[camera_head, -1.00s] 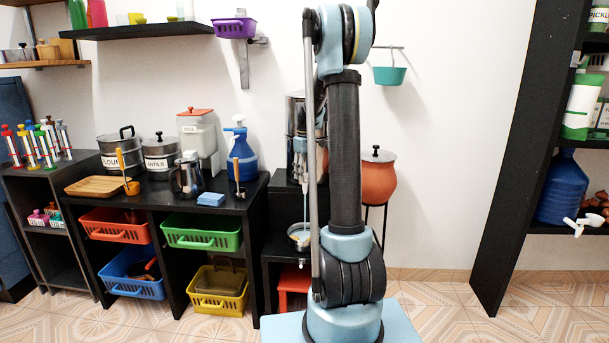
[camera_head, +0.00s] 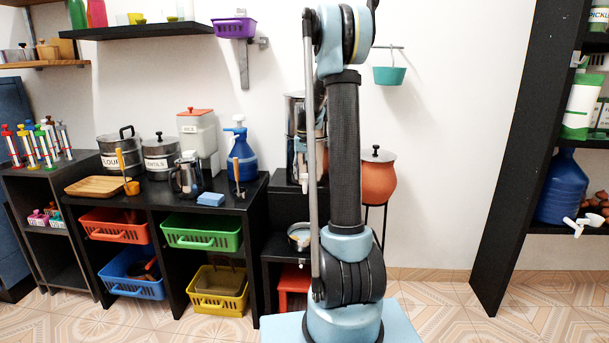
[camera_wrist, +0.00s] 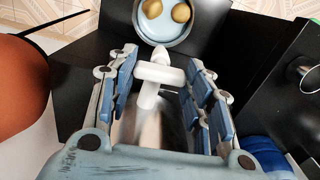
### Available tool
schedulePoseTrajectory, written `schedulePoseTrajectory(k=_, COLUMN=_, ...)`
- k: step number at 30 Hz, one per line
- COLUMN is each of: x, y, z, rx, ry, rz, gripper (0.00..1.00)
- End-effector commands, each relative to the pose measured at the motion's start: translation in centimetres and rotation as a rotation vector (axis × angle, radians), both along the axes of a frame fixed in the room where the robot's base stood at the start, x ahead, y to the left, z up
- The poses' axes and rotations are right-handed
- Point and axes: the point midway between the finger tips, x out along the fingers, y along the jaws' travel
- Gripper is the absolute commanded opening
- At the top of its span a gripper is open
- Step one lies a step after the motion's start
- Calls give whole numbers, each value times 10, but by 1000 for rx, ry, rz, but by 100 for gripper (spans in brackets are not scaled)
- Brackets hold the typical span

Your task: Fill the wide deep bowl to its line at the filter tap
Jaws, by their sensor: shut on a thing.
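The bowl (camera_head: 299,237) stands on a low black shelf under the steel filter (camera_head: 294,110), partly hidden by my arm. In the wrist view the round bowl (camera_wrist: 166,43) shows at the top, with pale blue water and two yellowish round things in it. No fill line can be made out. The white tap (camera_wrist: 158,72) reaches between my blue-padded fingers. My gripper (camera_wrist: 160,88) is shut on the tap's handle, above and in front of the bowl. In the head view my gripper is hidden behind my arm. No stream shows from the tap.
A terracotta pot (camera_head: 378,180) on a stand is close on the right of the filter; it also shows in the wrist view (camera_wrist: 20,85). The counter (camera_head: 220,205) with a blue pump jug (camera_head: 242,160) is on the left.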

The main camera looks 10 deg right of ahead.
Motion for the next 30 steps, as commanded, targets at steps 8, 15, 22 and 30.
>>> schedulePoseTrajectory(k=8, x=0, y=0, z=0, rx=0, ry=-1, rz=-79, gripper=23)
schedulePoseTrajectory(k=15, x=0, y=0, z=0, rx=0, ry=-1, rz=-95, gripper=23)
schedulePoseTrajectory(k=22, x=0, y=0, z=0, rx=1, ry=0, rz=-94, gripper=23)
schedulePoseTrajectory(k=30, x=0, y=0, z=0, rx=1, ry=0, rz=-93, gripper=67)
